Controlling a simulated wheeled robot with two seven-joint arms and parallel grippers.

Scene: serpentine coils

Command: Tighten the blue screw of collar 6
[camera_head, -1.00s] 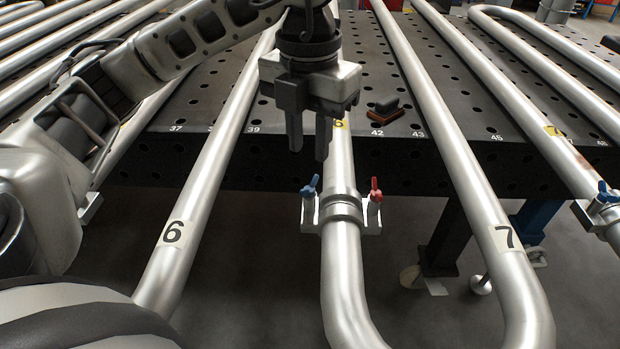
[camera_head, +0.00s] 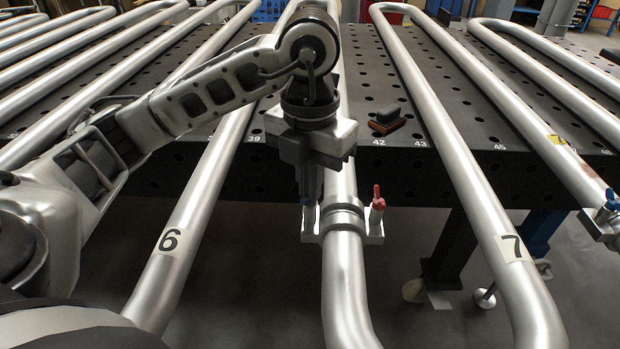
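The collar (camera_head: 344,219) is clamped around the pipe between the pipes labelled 6 and 7. The collar's yellow number tag is hidden now behind my gripper. The blue screw (camera_head: 305,200) on its left lug is mostly covered by the fingers. The red screw (camera_head: 377,198) stands on its right lug, in clear view. My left gripper (camera_head: 310,194) points straight down, its fingertips at the blue screw. The fingers overlap from this angle, so I cannot see whether they are shut on the screw or around it. My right gripper is not in view.
Pipe 6 (camera_head: 170,240) and pipe 7 (camera_head: 512,247) run either side of the collar. A black and orange block (camera_head: 387,120) lies on the perforated table (camera_head: 425,165). Another collar with a blue screw (camera_head: 612,199) is at the right edge.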

